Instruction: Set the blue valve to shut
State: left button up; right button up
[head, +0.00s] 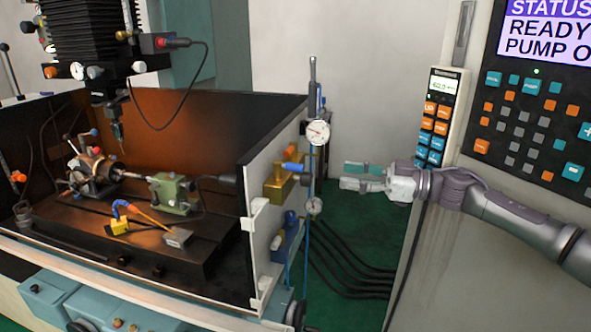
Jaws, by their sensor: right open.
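A brass valve block (277,185) is mounted on the outer right side of the machine's enclosure. A small blue handle (288,152) and an orange handle (293,167) show at its top. A blue unit (287,243) sits lower on the same side. I cannot tell for certain which of these is the blue valve, or its setting. My right gripper (347,176) is open and empty, pointing left, to the right of the brass block and apart from it. My left gripper is not in view.
Upright rods with dial gauges (318,132) stand between the valve block and my right gripper. A control panel (535,110) and keypad pendant (436,118) are at the right. Dark hoses (345,270) run over the green floor.

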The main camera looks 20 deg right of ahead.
aim_at(299, 169)
jog(key=p+x, duration=0.2)
jog(key=x, duration=0.8)
jog(key=shift+w+a, duration=0.15)
jog(key=shift+x, duration=0.75)
grip_shut()
